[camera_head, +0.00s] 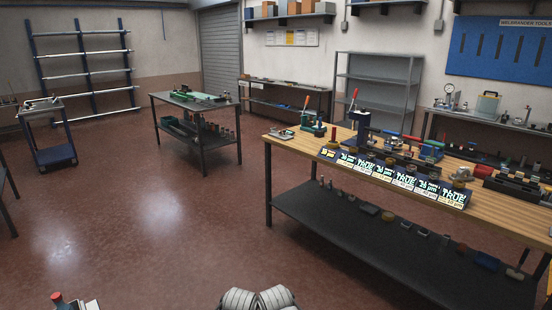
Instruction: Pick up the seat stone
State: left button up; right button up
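I cannot make out which item is the seat stone; many small tools and parts are too small to tell apart. The wood-topped workbench (290,150) at the right carries a row of lit display signs (395,177) along its front edge. Behind the signs are a dark upright device (361,122), a green tool (312,124) with a red lever, a red cylinder (482,170) and a dark rack (515,186). Neither of my grippers is in view. Grey ribbed parts, which look like mine, show at the bottom middle.
A dark lower shelf (330,222) under the workbench holds several small parts. A dark table (190,99) stands at the back middle, and a blue cart (55,155) at the left. A red-topped item (58,299) shows at the bottom left. The red-brown floor (150,230) between is clear.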

aim_at(334, 129)
jog(key=i+l, duration=0.3)
jog(key=i, duration=0.2)
jog(key=i+l, duration=0.25)
jog(key=i, duration=0.25)
jog(key=i+l, duration=0.3)
jog(key=i, duration=0.2)
jog(key=i+l, duration=0.25)
jog(key=i, duration=0.3)
